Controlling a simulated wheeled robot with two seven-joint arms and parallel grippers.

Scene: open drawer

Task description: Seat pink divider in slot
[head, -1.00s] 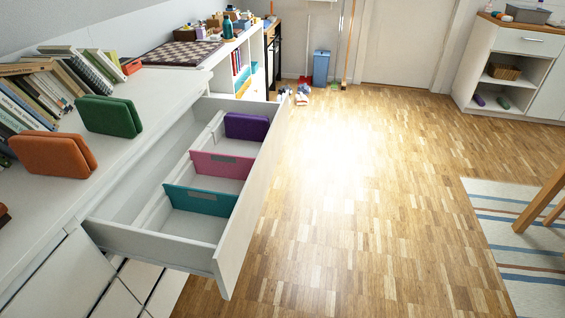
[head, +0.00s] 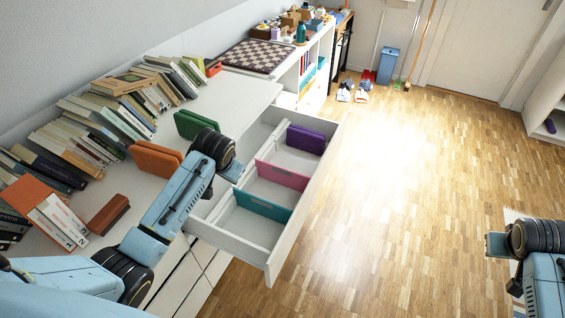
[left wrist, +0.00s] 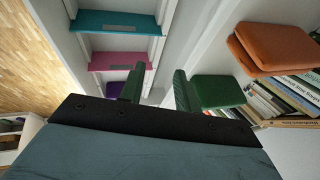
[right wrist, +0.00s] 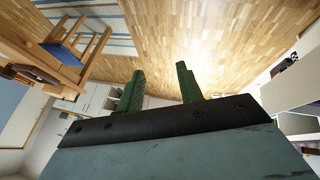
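My right gripper (right wrist: 160,80) is open and empty over the floor, far right of the drawer.
Books (head: 92,123) line the wall. A chessboard (head: 259,57) lies farther back. The wooden floor right of the drawer is clear.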

